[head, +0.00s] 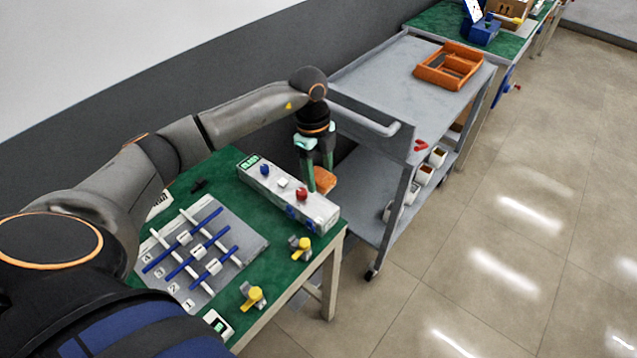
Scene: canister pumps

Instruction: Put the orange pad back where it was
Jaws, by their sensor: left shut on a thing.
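The orange pad (325,181) is at the tips of my left gripper (317,178), just behind the far-right part of the grey control box. My left gripper points down and is shut on the pad; its fingers cover part of the pad. I cannot tell whether the pad touches the box or the table. The long grey box (262,183) lies on the green table (228,165) and has blue, white and red buttons on top. My right gripper is not in view.
A grey panel (250,246) with blue and white bars lies left of the box. Yellow-handled valves (252,295) stand near the table's front edge. A grey cart (385,75) with an orange tray (449,84) stands close behind. Tiled floor is open at right.

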